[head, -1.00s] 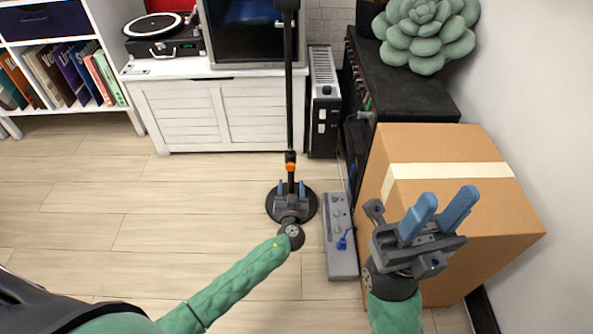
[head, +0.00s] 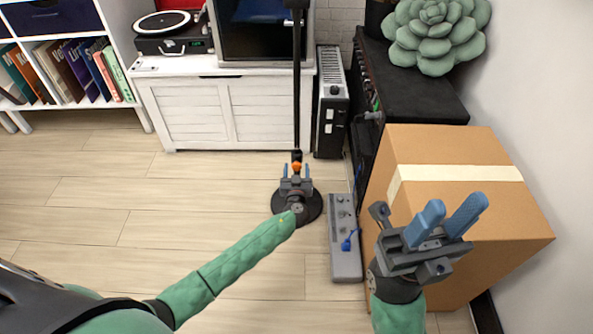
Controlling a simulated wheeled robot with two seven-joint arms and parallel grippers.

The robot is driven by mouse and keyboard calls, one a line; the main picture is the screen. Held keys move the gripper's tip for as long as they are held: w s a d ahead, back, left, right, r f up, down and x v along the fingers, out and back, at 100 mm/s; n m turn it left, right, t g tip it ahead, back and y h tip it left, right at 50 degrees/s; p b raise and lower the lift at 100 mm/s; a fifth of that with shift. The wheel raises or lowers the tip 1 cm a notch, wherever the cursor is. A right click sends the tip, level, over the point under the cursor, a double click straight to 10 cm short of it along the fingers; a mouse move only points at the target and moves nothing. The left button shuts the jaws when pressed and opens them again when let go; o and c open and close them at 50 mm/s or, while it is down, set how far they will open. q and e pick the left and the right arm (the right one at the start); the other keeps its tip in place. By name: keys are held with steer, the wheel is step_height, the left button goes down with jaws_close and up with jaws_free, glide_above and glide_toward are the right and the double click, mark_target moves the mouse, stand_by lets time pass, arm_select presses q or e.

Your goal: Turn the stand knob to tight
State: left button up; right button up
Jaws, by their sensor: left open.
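The stand is a thin black pole (head: 297,90) rising from a round black base (head: 312,212) on the floor. Its orange knob (head: 296,166) sits low on the pole. My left gripper (head: 296,171) reaches over the base with its blue fingers apart. In the head view the knob shows between its fingertips; I cannot tell whether they touch it. The gripper body hides part of the base and the lower pole. My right gripper (head: 457,204) is open and empty, in front of the cardboard box.
A cardboard box (head: 440,150) and a black cabinet (head: 425,95) stand at the right. A white cabinet (head: 225,110) and a heater (head: 330,105) stand behind. The floor at the left is clear.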

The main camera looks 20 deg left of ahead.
arm_select(q)
steer(key=c, duration=1)
